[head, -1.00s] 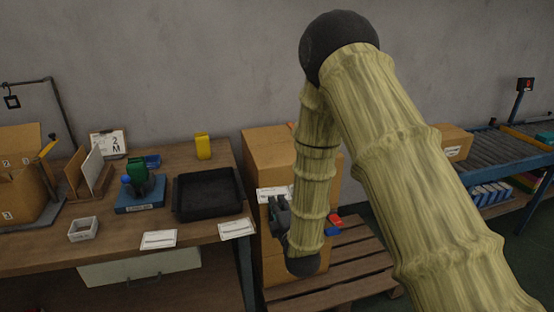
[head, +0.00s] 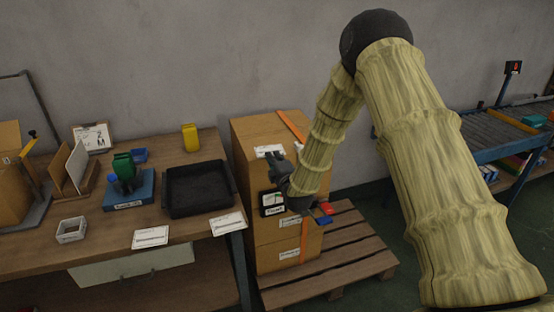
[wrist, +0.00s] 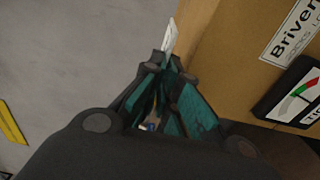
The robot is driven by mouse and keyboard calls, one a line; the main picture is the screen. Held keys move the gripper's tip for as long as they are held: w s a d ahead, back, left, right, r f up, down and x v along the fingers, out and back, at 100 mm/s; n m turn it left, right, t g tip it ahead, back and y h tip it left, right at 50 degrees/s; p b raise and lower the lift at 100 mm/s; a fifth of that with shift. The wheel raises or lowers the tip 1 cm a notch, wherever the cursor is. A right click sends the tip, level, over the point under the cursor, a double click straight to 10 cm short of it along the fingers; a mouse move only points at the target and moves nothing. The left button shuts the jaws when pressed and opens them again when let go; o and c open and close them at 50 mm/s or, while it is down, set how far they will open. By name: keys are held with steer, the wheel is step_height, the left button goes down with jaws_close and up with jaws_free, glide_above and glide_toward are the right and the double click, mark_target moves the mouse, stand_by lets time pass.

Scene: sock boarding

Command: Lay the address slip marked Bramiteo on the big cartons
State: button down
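My gripper (head: 277,164) is shut on a white address slip (head: 268,150), which sticks out beyond the fingertips. In the wrist view the slip (wrist: 171,36) shows nearly edge-on between the fingertips (wrist: 165,62). Its writing is too small to read. The big cartons (head: 250,205) stand stacked on a pallet, and my gripper is close to the top carton's front upper edge. In the wrist view the carton (wrist: 228,62) fills the right side, with a label starting "Briven" (wrist: 291,32). I cannot tell whether the slip touches the carton.
Two more slips, left (head: 150,237) and right (head: 227,223), lie on the workbench's front edge. A black tray (head: 200,208) and yellow object (head: 190,137) sit behind them. A dark tilt indicator (head: 272,203) is on the carton front. The pallet (head: 345,262) has bare boards at right.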

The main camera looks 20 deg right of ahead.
steer(key=w, duration=0.1)
steer(key=w+d, duration=0.1)
steer(key=w, duration=0.1)
steer(key=shift+d+f, duration=0.2)
steer(key=shift+d, duration=0.1)
steer(key=shift+f+p, duration=0.75)
steer(key=shift+f, duration=0.95)
steer(key=shift+f, duration=0.15)
steer(key=c, duration=1.7)
jaws_free()
steer(key=shift+o, duration=0.3)
